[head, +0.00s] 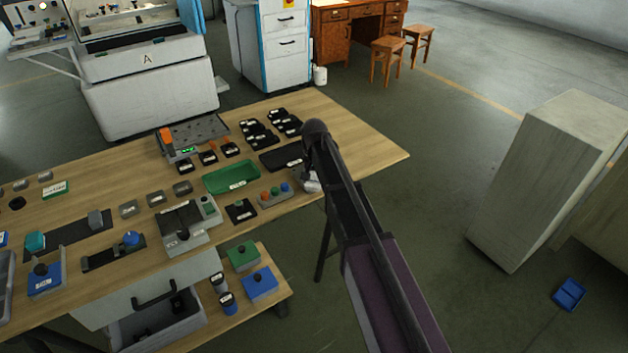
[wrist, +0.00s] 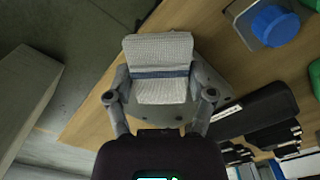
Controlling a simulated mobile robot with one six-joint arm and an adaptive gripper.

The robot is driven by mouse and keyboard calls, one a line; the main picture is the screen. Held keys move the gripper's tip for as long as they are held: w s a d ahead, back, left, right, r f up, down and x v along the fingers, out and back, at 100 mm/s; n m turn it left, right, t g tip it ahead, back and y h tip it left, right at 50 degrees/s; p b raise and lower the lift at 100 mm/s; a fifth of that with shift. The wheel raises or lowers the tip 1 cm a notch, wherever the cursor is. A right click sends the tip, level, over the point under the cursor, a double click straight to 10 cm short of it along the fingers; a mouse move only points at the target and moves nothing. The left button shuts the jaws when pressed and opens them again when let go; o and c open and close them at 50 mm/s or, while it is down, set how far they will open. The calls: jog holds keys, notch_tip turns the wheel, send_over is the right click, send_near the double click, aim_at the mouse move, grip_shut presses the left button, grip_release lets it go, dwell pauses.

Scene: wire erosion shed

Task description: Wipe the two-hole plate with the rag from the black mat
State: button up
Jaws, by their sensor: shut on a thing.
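My gripper (wrist: 160,97) is shut on a folded white rag (wrist: 160,52) with a blue-grey stripe, held between its two fingers. In the head view the rag and fingers are mostly hidden behind my arm, at the right part of the bench. A grey flat piece (wrist: 229,105) shows partly behind the gripper in the wrist view. The black mat (head: 279,159) lies just left of my arm and looks bare.
A green tray (head: 231,177), a block with coloured knobs (head: 275,194) and several small black trays (head: 258,135) stand left of my arm on the wooden bench (head: 352,152). The bench's right end is clear. A grey cabinet (head: 540,180) stands beyond open floor.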

jog(key=shift+r+p, duration=2.75)
jog(key=shift+r, duration=0.15)
jog(key=shift+r, duration=0.1)
jog(key=shift+r+p, duration=1.4)
jog(key=shift+p, duration=0.15)
